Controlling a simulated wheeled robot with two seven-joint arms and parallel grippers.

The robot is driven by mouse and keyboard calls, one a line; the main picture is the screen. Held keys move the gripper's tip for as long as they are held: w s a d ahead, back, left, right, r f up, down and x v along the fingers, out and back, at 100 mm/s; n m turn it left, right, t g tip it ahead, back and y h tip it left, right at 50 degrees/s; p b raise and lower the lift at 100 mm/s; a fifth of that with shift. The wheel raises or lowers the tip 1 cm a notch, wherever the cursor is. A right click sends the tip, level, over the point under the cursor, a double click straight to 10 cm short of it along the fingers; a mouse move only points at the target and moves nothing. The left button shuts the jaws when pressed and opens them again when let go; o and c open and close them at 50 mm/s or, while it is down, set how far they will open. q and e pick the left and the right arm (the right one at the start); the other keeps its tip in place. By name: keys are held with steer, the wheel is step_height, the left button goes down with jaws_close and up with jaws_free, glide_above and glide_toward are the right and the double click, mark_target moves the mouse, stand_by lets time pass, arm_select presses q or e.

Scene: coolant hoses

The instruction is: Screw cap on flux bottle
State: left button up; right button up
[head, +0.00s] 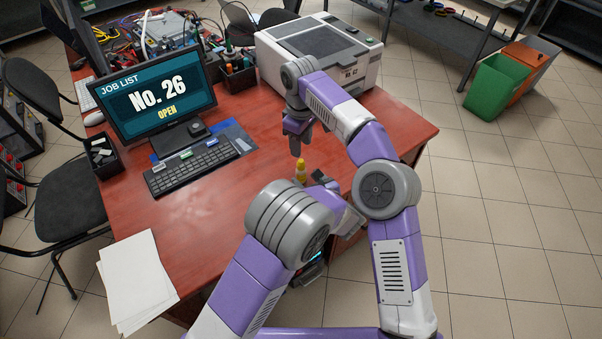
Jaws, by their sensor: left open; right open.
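A small yellow flux bottle (300,173) stands upright on the red desk near its front edge. Its top is narrower and yellow-orange; I cannot tell at this size whether that is a cap sitting on it. My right gripper (297,148) points down just above the bottle top, its fingers open, with a small gap below them. My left gripper (322,179) is low beside the bottle on its right, open. It is partly hidden by my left arm, and I cannot tell whether its fingers are around the bottle. The bottle's base is hidden too.
The desk (215,215) is clear left of the bottle. A keyboard (192,166), monitor (160,98) and black pen holder (238,78) stand farther back left. A white printer (322,55) stands behind my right arm. Paper sheets (137,280) lie at the front left.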

mark_target(303, 175)
arm_select(q)
steer(key=shift+x, duration=2.6)
jaws_close()
arm_select(e)
steer(key=shift+c, duration=1)
steer(key=n, duration=0.9)
steer(key=shift+n, duration=0.3)
steer(key=n, duration=0.8)
steer(key=shift+n, duration=0.3)
steer(key=shift+f, duration=0.1)
